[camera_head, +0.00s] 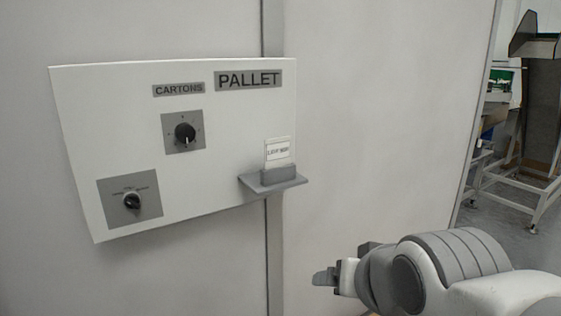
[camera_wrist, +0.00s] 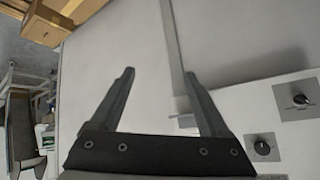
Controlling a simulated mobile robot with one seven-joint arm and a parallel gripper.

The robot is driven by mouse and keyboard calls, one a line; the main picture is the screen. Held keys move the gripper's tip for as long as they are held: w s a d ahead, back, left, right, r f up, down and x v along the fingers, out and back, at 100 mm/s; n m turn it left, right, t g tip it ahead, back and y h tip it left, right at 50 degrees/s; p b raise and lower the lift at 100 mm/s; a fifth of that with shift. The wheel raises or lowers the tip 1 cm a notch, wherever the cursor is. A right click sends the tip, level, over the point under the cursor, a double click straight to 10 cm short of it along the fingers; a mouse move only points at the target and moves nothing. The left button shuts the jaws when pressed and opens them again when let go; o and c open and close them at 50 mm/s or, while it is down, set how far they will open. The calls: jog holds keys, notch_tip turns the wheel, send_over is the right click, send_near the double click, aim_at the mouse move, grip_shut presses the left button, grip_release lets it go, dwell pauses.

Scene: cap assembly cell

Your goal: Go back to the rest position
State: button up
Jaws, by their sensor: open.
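My gripper (camera_head: 326,277) is at the lower right in the head view, to the right of and below the wall panel and apart from it. In the wrist view my gripper (camera_wrist: 160,85) shows two dark fingers spread apart with nothing between them. The white control panel (camera_head: 110,100) is on the wall, with the labels "CARTONS" and "PALLET". It carries an upper knob (camera_head: 185,133) and a lower knob (camera_head: 132,201). A small grey shelf (camera_head: 273,182) at its right edge holds a white card (camera_head: 278,152).
The pale wall (camera_head: 390,110) between panel and arm is bare. Grey metal machinery (camera_head: 535,130) stands in the background at the right. In the wrist view a wooden or cardboard-coloured object (camera_wrist: 45,25) is at the upper left.

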jog(key=s+d+f+n+g+h, duration=0.1)
jog(key=s+d+f+g, duration=0.25)
jog(key=s+d, duration=0.2)
notch_tip(320, 180, up, 21)
jog(key=s+p, duration=0.1)
jog(key=p, duration=2.1)
jog(key=shift+a+r, duration=0.15)
jog(key=shift+a, duration=0.2)
jog(key=shift+a, duration=0.1)
